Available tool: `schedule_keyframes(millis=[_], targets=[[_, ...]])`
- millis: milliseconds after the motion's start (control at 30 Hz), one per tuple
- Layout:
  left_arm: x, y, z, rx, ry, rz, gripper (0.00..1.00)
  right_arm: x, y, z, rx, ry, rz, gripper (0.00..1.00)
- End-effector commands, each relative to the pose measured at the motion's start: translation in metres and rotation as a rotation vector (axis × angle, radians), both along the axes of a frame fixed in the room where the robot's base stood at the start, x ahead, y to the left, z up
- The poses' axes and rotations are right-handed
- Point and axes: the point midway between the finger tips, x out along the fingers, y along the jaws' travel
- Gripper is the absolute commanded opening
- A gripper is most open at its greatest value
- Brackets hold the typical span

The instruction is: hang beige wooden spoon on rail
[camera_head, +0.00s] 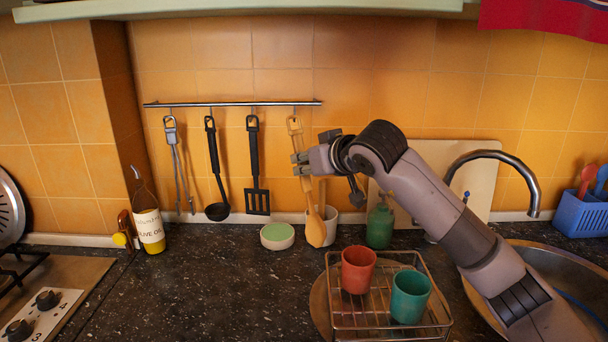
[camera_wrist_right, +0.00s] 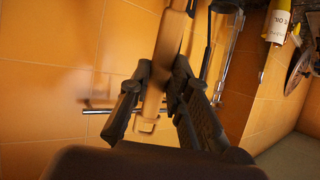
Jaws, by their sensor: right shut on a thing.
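The beige wooden spoon (camera_head: 314,222) is upright in the head view, handle up and bowl down, at the right part of the metal rail (camera_head: 225,104). My right gripper (camera_head: 300,164) is shut on its handle. The handle's top end is just below the rail; I cannot tell whether it is caught on a hook. In the right wrist view the spoon's handle (camera_wrist_right: 170,48) runs between the gripper fingers (camera_wrist_right: 159,82), and the rail (camera_wrist_right: 97,112) passes behind. My left gripper is not in view.
Tongs (camera_head: 175,160), a black ladle (camera_head: 213,170) and a black spatula (camera_head: 256,170) hang left of the spoon. A wire rack (camera_head: 345,327) holds two cups nearer me.

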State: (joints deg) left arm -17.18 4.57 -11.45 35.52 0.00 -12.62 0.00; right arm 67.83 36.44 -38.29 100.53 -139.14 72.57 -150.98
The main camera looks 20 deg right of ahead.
Motion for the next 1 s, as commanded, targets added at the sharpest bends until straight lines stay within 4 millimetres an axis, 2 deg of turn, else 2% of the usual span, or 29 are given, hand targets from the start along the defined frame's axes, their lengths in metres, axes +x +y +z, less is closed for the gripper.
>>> schedule_keyframes(millis=[1000], targets=[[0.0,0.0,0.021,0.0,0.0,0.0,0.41,0.059,-0.016,-0.005,0.002,0.004,0.0,0.0]])
